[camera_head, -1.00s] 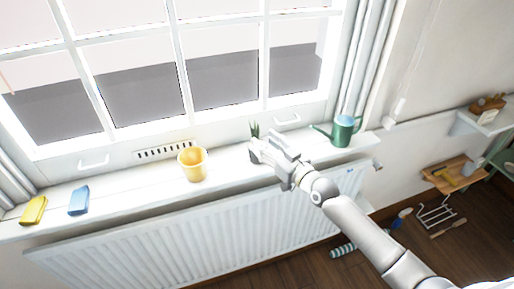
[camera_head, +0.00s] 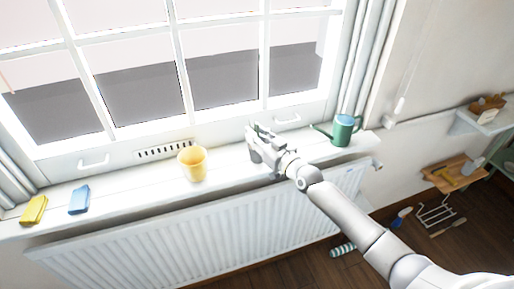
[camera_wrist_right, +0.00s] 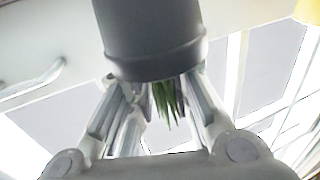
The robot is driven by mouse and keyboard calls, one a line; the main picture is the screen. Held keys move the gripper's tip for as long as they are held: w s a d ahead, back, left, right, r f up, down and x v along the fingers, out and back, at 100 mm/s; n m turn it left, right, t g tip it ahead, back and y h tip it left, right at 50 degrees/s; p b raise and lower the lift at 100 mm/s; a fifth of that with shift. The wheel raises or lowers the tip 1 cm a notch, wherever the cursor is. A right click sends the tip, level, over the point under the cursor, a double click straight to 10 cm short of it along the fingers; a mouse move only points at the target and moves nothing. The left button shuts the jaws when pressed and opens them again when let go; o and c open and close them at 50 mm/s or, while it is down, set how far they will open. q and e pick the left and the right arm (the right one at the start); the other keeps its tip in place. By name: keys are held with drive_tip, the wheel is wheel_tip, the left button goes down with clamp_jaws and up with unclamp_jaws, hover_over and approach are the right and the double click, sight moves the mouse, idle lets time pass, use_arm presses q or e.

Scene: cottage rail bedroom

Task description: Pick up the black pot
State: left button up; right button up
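The black pot (camera_wrist_right: 150,35) is a dark grey-black cylinder with a thicker rim, inverted in the right wrist view. Green leaves (camera_wrist_right: 166,98) come out of its mouth. In the head view the pot (camera_head: 254,153) stands on the white windowsill, partly covered by my right gripper (camera_head: 255,133). In the wrist view the right gripper's fingers (camera_wrist_right: 158,88) are spread, one on each side of the leaves near the rim. The fingertips are partly hidden behind the rim, and I cannot tell whether they touch the pot. My left gripper is out of view.
A yellow pot (camera_head: 193,164) stands left of the black pot on the windowsill (camera_head: 130,187), and a green watering can (camera_head: 343,130) stands to the right. Blue (camera_head: 79,200) and yellow (camera_head: 34,210) items lie at the far left. A radiator (camera_head: 180,235) is below.

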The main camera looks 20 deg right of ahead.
sight(258, 127)
clamp_jaws()
drive_tip(key=shift+r, duration=0.1)
drive_tip(key=shift+r, duration=0.45)
wheel_tip(258, 127, up, 3)
drive_tip(key=shift+s+f, duration=0.1)
drive_tip(key=shift+f, duration=0.05)
drive_tip(key=s+a+r, duration=0.3)
drive_tip(key=s+r, duration=0.6)
drive_tip(key=s, duration=0.4)
drive_tip(key=shift+s+r, duration=0.15)
drive_tip(key=shift+s, duration=0.1)
